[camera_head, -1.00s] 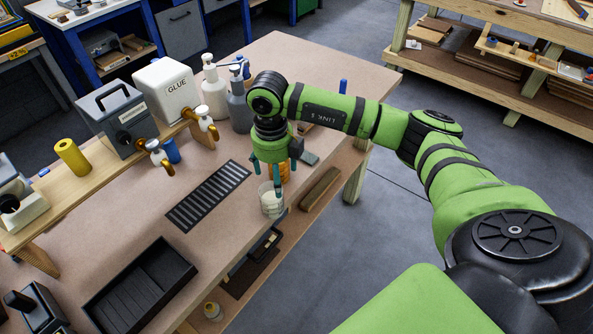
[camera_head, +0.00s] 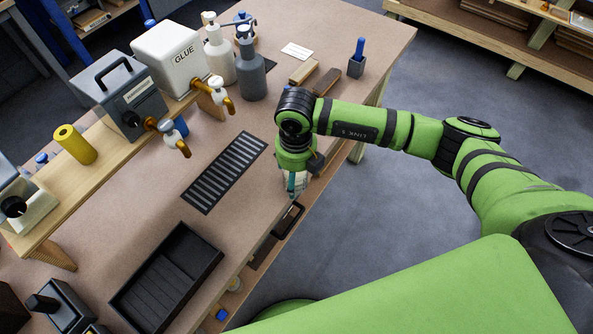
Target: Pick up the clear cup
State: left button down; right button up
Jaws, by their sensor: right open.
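The clear cup (camera_head: 299,188) is near the front edge of the workbench, right of the slotted black grate. Only a pale sliver of it shows; my right gripper hides the rest. My right gripper (camera_head: 294,182) comes in from the right and points down at the cup, its teal fingers at or around it. It is open. I cannot tell whether the fingers touch the cup. My left gripper is not in view.
The grate (camera_head: 225,172) and a black tray (camera_head: 168,277) lie left of the cup. A glue dispenser (camera_head: 168,58) and a grey dispenser (camera_head: 120,93) sit on a wooden shelf. Pump bottles (camera_head: 250,72) stand behind. Bare bench top lies between the grate and bottles.

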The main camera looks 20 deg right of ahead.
jog(key=shift+w+f, duration=0.1)
jog(key=shift+f, duration=1.1)
jog(key=c, duration=1.3)
jog(key=shift+r, duration=0.1)
jog(key=shift+c, duration=0.2)
